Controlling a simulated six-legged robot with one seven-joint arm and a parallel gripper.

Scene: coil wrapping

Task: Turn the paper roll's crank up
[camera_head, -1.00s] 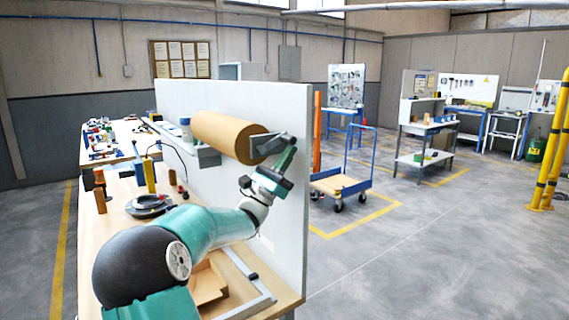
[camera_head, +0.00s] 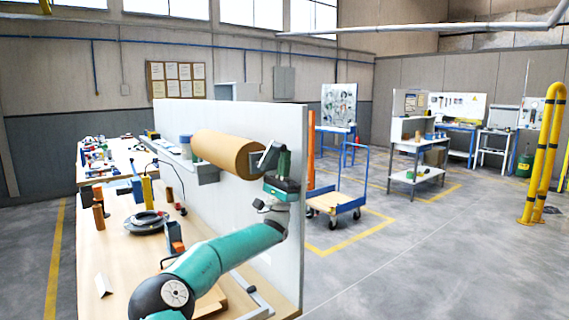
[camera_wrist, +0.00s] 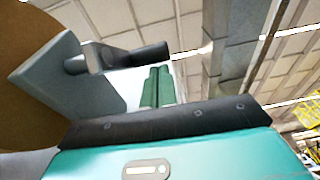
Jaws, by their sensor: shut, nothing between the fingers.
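The brown paper roll (camera_head: 222,151) is mounted on the upright white panel. It fills the upper left corner of the wrist view (camera_wrist: 28,45). At its near end is a grey bracket (camera_wrist: 65,85). The crank (camera_wrist: 140,56), with a dark cylindrical handle, sticks out to the right there; in the head view it is small beside my gripper. My gripper (camera_head: 284,161) is upright at the roll's near end. Its green fingers (camera_wrist: 157,86) are shut together and empty, just below the dark handle in the wrist view. I cannot tell whether they touch it.
The white panel (camera_head: 290,123) rises beside the roll and arm. The wooden bench (camera_head: 120,240) holds a dark coil (camera_head: 147,222), several small tools and cylinders. A blue cart (camera_head: 335,202) stands on the floor beyond the panel. Room above the roll looks clear.

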